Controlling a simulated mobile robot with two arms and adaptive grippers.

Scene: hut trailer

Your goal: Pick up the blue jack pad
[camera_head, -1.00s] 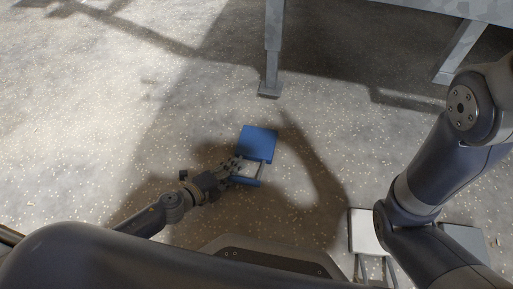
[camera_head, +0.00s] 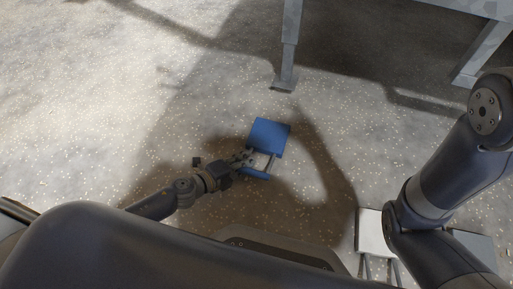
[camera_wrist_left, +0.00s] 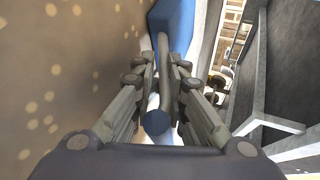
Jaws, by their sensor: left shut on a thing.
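The blue jack pad (camera_head: 270,136) is a square blue plate with a U-shaped handle, which has pale side rods and a blue grip bar (camera_head: 256,173). My left gripper (camera_head: 246,158) comes in from the left and is shut on the handle, at the pad's near left corner. In the left wrist view the fingers (camera_wrist_left: 164,75) close around the handle, and the blue plate (camera_wrist_left: 173,22) shows beyond them. I cannot tell how far the pad is off the floor. My right gripper is not in view; only my right arm shows.
A white pad (camera_head: 371,232) and a grey pad (camera_head: 474,243) lie on the floor at the lower right, partly behind my right arm. A metal support leg (camera_head: 288,60) stands beyond the blue pad under the trailer. The speckled floor at left is clear.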

